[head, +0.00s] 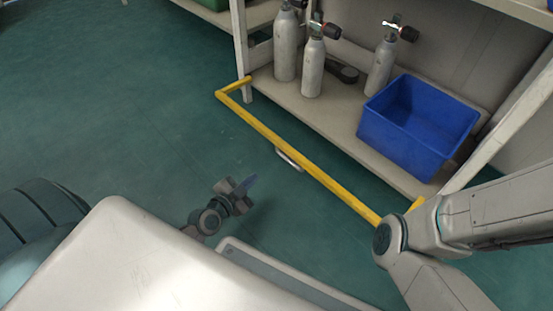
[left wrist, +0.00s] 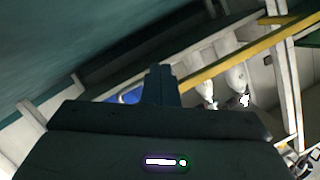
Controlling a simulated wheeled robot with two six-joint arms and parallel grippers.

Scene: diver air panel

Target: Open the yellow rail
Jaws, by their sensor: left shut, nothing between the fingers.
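The yellow rail (head: 300,160) runs along the front of a low shelf in the head view, with a short arm at its far left end. A pale handle (head: 290,159) sits on its front side near the middle. The rail also crosses the upper right of the left wrist view (left wrist: 235,52). My left gripper (head: 247,184) is shut and empty, in front of the rail and apart from it, to the left of the handle. My right arm covers the rail's near right end; the right gripper is not in view.
The shelf (head: 345,120) behind the rail holds several grey cylinders (head: 313,68) and a blue bin (head: 418,125). Shelf posts (head: 240,50) stand at both ends. The green floor (head: 120,90) to the left is clear.

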